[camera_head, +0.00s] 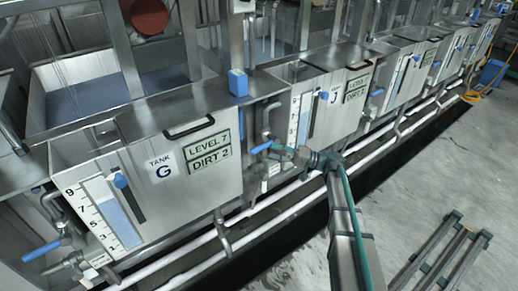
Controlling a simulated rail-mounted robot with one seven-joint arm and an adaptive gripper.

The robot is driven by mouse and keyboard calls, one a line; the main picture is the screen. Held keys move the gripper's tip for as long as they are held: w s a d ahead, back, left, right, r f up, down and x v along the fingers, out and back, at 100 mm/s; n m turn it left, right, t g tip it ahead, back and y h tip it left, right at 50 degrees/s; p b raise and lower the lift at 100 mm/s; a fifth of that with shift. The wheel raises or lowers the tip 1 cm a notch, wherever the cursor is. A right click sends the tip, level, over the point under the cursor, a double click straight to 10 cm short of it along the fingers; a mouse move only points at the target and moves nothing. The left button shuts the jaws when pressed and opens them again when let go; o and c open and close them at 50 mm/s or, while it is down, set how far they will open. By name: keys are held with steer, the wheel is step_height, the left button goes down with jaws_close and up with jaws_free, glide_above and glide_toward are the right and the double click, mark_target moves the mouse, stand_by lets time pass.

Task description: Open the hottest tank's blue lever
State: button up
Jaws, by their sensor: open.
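Tank G (185,195) is the large steel tank at left, with signs reading LEVEL 7 and DIRT 2. Tank J (335,112) stands to its right. A blue lever (262,147) is on the pipework at tank J's lower left corner. My gripper (286,153) is open, just right of this lever; I cannot tell whether they touch. Another blue lever (40,251) sits at tank G's lower left, and another (377,92) is just right of tank J. No temperature reading is legible, so I cannot tell which tank is hottest.
More tanks continue toward the upper right. White pipes (275,218) run low along the tank fronts. A metal ladder-like frame (440,252) lies at lower right on the grey floor (425,180).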

mark_target(259, 149)
steer(key=a, duration=0.6)
steer(key=shift+w+a+r, duration=0.3)
steer(key=shift+r, duration=0.1)
steer(key=shift+c, duration=0.3)
jaws_close()
